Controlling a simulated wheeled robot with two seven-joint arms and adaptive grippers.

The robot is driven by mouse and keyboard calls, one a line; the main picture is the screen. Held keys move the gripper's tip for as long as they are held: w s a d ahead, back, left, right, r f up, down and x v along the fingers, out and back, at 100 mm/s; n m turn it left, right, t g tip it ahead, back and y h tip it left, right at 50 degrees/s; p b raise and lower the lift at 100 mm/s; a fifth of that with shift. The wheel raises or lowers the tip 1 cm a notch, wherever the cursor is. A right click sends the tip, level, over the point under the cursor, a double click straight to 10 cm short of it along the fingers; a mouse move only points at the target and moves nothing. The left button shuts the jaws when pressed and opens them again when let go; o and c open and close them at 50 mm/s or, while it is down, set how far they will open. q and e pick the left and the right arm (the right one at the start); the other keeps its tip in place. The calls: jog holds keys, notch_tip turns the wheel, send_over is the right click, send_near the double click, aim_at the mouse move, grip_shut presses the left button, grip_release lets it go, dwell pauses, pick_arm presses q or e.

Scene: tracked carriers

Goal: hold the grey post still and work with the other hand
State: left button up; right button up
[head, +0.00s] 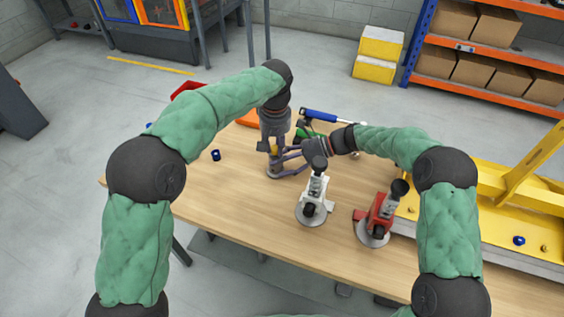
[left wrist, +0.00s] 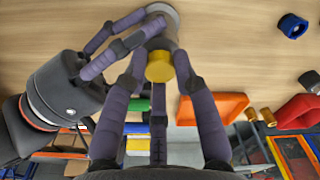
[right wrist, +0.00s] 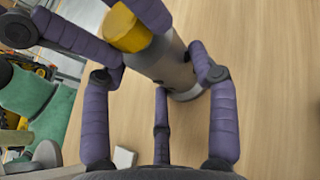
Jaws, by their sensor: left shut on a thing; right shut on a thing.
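The grey post (right wrist: 174,72) with a yellow cap (right wrist: 124,30) stands upright on the wooden table; the cap also shows in the left wrist view (left wrist: 159,67). My left gripper (head: 272,148) comes from above, shut with its fingers around the yellow cap. My right gripper (head: 288,155) comes in from the right, shut on the grey body below the cap; its fingers also reach the post in the left wrist view (left wrist: 124,38). The fingers of both grippers hide much of the post in the head view.
A white clamp-like device (head: 313,198) and a red one (head: 378,217) stand on round bases at the front. A blue ring (head: 215,155) lies left of the post. A blue-handled tool (head: 320,116) lies behind it. A yellow frame (head: 505,205) fills the right. The table's front left is clear.

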pick_arm(q)
jog(key=shift+s+f+m, duration=0.1)
jog(key=shift+m, duration=0.5)
jog(key=o, duration=1)
jog(key=shift+o, duration=0.2)
jog(key=shift+s+r, duration=0.15)
jog(key=shift+r, duration=3.9)
pick_arm(e)
jog(key=o, duration=1.8)
